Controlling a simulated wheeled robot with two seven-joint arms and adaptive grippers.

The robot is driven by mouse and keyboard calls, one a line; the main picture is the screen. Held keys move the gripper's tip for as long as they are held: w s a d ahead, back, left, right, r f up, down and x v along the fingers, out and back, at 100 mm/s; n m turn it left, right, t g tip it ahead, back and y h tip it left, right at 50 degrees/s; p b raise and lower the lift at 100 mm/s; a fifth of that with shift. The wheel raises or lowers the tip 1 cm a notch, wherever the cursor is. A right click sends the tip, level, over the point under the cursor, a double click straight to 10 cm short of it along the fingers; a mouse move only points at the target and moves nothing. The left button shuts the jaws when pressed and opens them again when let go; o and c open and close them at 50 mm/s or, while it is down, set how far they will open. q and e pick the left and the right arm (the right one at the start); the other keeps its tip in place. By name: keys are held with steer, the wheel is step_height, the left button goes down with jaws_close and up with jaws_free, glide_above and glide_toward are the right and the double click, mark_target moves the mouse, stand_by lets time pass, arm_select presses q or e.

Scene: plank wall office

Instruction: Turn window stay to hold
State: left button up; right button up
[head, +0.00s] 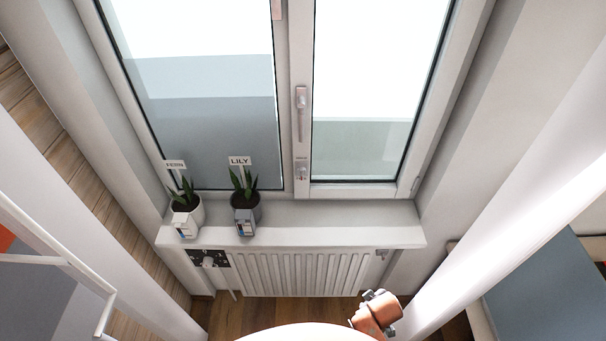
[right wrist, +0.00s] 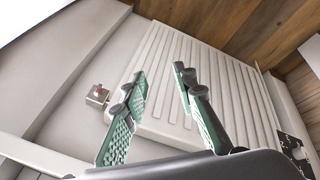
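The white-framed window shows in the head view with a long metal handle (head: 300,112) hanging down its middle post. Below the handle a small metal fitting (head: 301,170), which looks like the window stay, sits low on the frame near the sill; its exact setting is too small to tell. My right gripper (right wrist: 158,76) shows in the right wrist view with its two green-padded fingers apart and nothing between them. The radiator lies beyond the fingers. The right gripper is apart from the stay. The left gripper is not in view.
Two potted plants, FERN (head: 186,214) and LILY (head: 245,210), stand on the sill (head: 340,232) left of the fitting; the sill's right part is clear. The radiator (head: 300,274) is below.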

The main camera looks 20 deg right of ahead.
steer(key=w+a+r+n+t+h, duration=0.1)
steer(key=w+a+r+n+t, duration=0.1)
steer(key=w+r+n, duration=0.3)
steer(key=w+a+r+n+t+h+p, duration=0.1)
steer(key=w+a+r+n+t, duration=0.1)
steer(key=w+r+n, duration=0.2)
steer(key=w+a+r+n+t+h+p, duration=0.1)
steer(key=w+a+r+n+t, duration=0.1)
steer(key=w+r+n, duration=0.3)
steer(key=shift+w+a+r+n, duration=0.1)
steer(key=shift+w+r, duration=0.65)
steer(key=shift+w, duration=0.2)
steer(key=shift+w+r+n, duration=0.1)
steer(key=shift+w+r, duration=0.7)
steer(key=shift+w, duration=0.2)
steer(key=shift+w+a+r+n, duration=0.1)
steer(key=shift+w+r, duration=0.65)
steer(key=shift+w, duration=0.2)
steer(key=w+a+r+n+t, duration=0.4)
steer(key=w+a+r+n, duration=0.15)
steer(key=r+n, duration=0.2)
steer(key=n+t, duration=0.3)
steer(key=n, duration=0.3)
glide_toward(302, 172)
steer(key=w, duration=0.1)
steer(key=x, duration=0.7)
steer(key=shift+w+d+p, duration=0.15)
steer(key=shift+w+p, duration=0.05)
steer(key=shift+p, duration=0.2)
steer(key=shift+f, duration=0.1)
